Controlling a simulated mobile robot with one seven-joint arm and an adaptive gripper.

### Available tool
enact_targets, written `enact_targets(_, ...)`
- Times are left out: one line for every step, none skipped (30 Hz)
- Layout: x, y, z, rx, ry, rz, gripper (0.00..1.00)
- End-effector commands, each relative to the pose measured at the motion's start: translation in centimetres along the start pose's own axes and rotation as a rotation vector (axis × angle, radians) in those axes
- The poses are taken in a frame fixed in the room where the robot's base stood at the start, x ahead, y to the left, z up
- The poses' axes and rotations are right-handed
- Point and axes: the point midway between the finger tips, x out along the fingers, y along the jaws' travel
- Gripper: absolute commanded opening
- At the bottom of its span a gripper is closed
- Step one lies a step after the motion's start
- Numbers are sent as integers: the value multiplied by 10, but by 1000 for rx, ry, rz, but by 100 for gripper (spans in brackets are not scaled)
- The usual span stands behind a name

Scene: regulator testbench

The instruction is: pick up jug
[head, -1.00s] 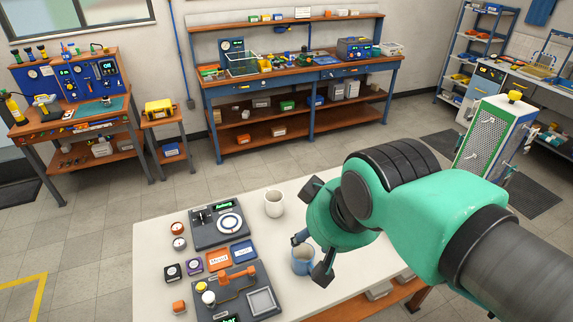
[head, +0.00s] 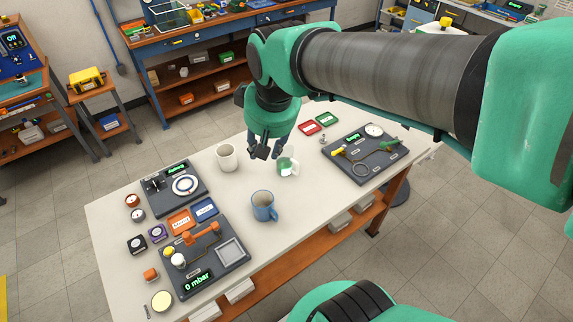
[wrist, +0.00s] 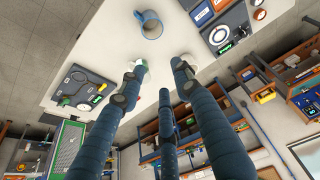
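Three jug-like vessels stand upright on the white-topped table; I cannot tell which one is meant by the jug. They are a plain white cup (head: 227,158), a blue mug (head: 264,207) and a green and white mug (head: 288,167). My gripper (head: 268,152) hangs above the table between the white cup and the green mug, fingers pointing down, open and empty. In the wrist view the fingers (wrist: 160,75) are spread apart. The blue mug (wrist: 150,24) lies beyond them. The green mug is mostly hidden behind the left fingertip.
A regulator panel (head: 365,152) stands at the table's right. Two dark panels (head: 175,188) (head: 205,257) and small dials and trays fill the left. Red and green trays (head: 311,127) lie at the back. Table space around the blue mug is clear.

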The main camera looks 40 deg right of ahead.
Motion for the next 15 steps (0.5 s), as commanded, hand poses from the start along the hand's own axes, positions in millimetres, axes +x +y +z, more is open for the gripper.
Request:
enact_targets(12,9,-9,4,-24,3,33)
enact_targets(17,14,-14,4,-33,4,33)
enact_targets(26,21,-20,3,-49,5,33)
enact_targets(32,27,-24,4,-60,6,33)
enact_targets(39,32,-29,3,-71,7,33)
enact_targets(48,40,-34,3,-86,7,33)
enact_targets(55,46,-38,4,-97,8,33)
enact_targets(63,52,-41,3,-108,7,33)
enact_targets(73,59,-46,3,-122,7,33)
enact_targets(80,66,-49,4,-133,6,33)
enact_targets(88,72,-52,3,-144,6,33)
enact_targets(99,80,-56,4,-157,4,33)
enact_targets(108,87,-58,4,-168,3,33)
enact_targets(116,93,-60,4,-178,2,33)
enact_targets(127,102,-62,5,-192,0,33)
